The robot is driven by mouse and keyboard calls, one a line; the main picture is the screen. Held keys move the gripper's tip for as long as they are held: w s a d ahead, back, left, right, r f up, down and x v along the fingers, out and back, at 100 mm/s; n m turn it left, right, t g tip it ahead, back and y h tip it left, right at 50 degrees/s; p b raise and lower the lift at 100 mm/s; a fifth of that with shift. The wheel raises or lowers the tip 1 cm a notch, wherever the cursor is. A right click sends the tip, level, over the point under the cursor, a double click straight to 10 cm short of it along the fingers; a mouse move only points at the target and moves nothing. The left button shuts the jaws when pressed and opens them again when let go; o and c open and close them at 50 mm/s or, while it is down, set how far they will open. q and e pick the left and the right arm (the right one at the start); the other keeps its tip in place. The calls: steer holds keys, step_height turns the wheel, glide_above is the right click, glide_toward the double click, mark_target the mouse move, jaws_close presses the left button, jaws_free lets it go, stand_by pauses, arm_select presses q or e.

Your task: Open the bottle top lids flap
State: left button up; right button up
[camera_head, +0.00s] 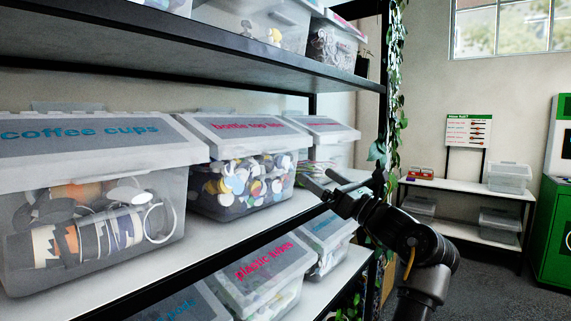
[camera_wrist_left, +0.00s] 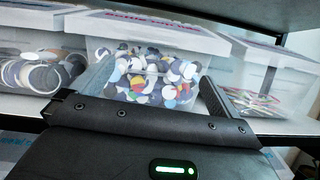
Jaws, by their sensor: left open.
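The bottle top lids bin (camera_head: 205,206) is a clear plastic tub full of multicoloured round lids, on the middle shelf. Its pale flap (camera_head: 245,137) carries pink lettering and lies shut across the top. In the left wrist view the bin (camera_wrist_left: 215,72) is straight ahead, with its flap (camera_wrist_left: 150,33) at the upper edge, partly cut off. My left gripper (camera_head: 318,178) is open and empty, in front of the shelf and right of the bin in the head view. In the left wrist view its fingers (camera_wrist_left: 155,82) spread across the bin's front, below the flap. My right gripper is out of view.
A coffee cups bin (camera_head: 100,190) stands left of it and another lidded bin (camera_head: 322,133) right. The upper shelf (camera_head: 200,55) hangs closely above. A hanging plant (camera_head: 393,90) trails down the rack post.

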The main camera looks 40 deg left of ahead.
mark_target(282, 151)
arm_select(q)
steer(key=shift+n+g, duration=0.4)
steer(key=shift+n, duration=0.2)
steer(key=p+x, duration=0.6)
steer(key=s+p+x, duration=0.1)
steer(key=p+x, duration=0.2)
steer(key=x, duration=0.1)
steer(key=shift+d+r, duration=0.2)
steer(key=shift+r, duration=0.2)
steer(key=shift+a+p, duration=0.4)
steer(key=shift+a, duration=0.35)
steer(key=c, duration=1.1)
steer(key=shift+r, duration=0.1)
